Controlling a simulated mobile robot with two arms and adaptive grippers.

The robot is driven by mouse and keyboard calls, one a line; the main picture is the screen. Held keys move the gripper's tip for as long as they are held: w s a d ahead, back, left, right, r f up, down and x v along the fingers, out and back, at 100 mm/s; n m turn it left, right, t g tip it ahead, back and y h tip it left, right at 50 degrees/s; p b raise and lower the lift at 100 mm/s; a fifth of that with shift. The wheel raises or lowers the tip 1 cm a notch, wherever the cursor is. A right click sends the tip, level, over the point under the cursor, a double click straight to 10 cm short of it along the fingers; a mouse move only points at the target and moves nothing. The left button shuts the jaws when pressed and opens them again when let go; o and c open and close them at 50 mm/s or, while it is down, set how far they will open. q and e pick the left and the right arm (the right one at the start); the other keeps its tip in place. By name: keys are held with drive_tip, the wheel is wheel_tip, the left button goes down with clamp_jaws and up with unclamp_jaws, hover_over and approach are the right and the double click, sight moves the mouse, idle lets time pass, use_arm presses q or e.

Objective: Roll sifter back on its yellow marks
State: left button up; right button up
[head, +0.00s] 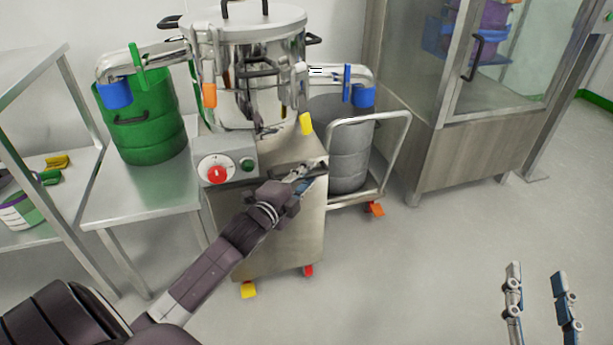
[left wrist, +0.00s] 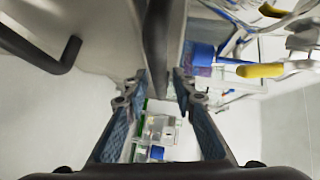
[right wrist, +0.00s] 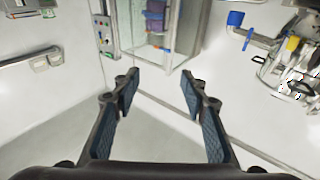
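The sifter (head: 283,225) is a steel machine with a round lidded drum on a wheeled cabinet, upright in the middle of the head view. Its control box carries a red knob (head: 217,174). I see no yellow floor marks; the floor under the cabinet is hidden. My left gripper (head: 302,180) is at the cabinet's upper front; in the left wrist view its fingers (left wrist: 160,84) close in on both sides of a grey bar (left wrist: 160,45), which appears gripped. My right gripper (head: 540,290) is open and empty over the floor.
A steel table (head: 145,190) with a green drum (head: 145,125) stands left of the sifter. A grey drum (head: 349,160) on a trolley (head: 397,150) stands close behind its right side. A glass-doored cabinet (head: 455,155) is further right. Floor in front and right is clear.

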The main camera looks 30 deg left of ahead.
use_arm(q)
clamp_jaws()
drive_tip(key=shift+a, duration=0.1)
